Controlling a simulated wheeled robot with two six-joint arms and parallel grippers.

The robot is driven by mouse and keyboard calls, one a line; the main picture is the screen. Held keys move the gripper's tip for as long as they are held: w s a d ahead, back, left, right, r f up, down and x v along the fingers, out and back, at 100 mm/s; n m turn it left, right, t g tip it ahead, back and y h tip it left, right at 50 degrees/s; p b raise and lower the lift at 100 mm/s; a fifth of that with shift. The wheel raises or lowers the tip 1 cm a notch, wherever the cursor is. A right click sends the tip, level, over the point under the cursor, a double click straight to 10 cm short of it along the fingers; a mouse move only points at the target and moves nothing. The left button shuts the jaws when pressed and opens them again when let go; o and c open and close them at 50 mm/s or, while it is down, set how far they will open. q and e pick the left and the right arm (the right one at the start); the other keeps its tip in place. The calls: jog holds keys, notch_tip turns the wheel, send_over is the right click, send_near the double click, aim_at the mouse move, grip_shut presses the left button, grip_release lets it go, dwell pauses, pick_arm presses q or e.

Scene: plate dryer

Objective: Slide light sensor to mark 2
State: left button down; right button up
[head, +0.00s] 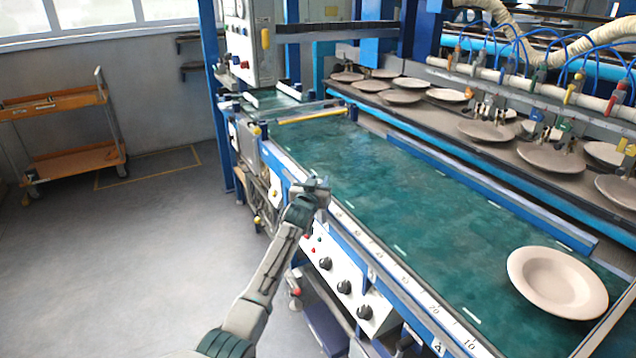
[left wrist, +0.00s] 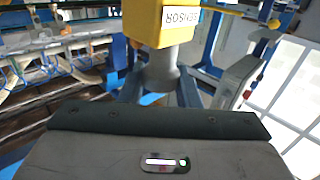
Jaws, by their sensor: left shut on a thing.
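The light sensor (left wrist: 161,25) is a yellow block with a "SENSOR" label on a grey round stem, seen in the left wrist view. My left gripper (left wrist: 160,92) is shut on the grey stem below the yellow block. In the head view my left gripper (head: 318,188) is at the near edge of the green conveyor, beside the numbered scale (head: 400,271); the sensor is hidden or too small to make out there. Numbers along the scale rise away from me, with 10 and 20 at the near end. Mark 2 cannot be told apart. My right gripper is not in view.
A pale plate (head: 557,283) lies on the near end of the green belt (head: 400,190). A bar with a yellow edge (head: 300,117) crosses the belt farther back. Control knobs (head: 344,286) line the front panel. Several plates stand on the rack behind. An orange cart (head: 62,125) stands far left.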

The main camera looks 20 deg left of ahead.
pick_arm(q)
jog(key=c, duration=1.1)
grip_release()
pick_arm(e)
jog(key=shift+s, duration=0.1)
pick_arm(q)
jog(key=shift+s+d+f, duration=0.1)
jog(key=shift+s+f, duration=0.05)
jog(key=shift+s, duration=0.4)
jog(key=s+d+b, duration=0.1)
jog(key=s, duration=0.8)
jog(key=shift+s, duration=0.3)
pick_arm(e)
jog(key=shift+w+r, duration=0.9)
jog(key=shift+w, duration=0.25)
